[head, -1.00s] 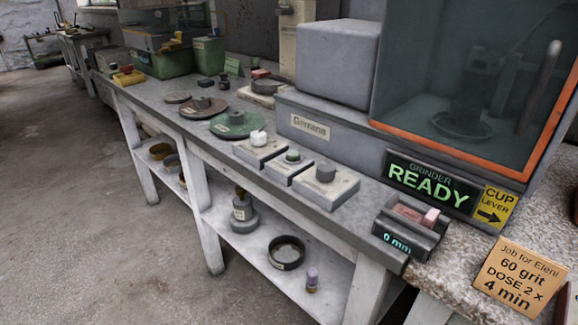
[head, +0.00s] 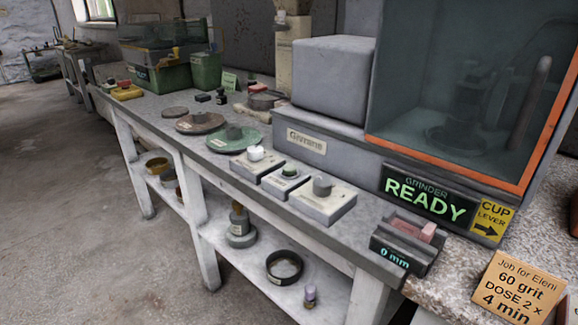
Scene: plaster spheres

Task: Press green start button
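Nothing touches the green button. The grinder (head: 465,100) behind has an orange-edged window, and its sign reads "GRINDER READY" (head: 428,194). My gripper is not in view.
A job card (head: 517,287) stands at lower right. Green and brown discs (head: 233,140) lie left of the buttons. The lower shelf (head: 240,262) holds several items. Floor at left is clear.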

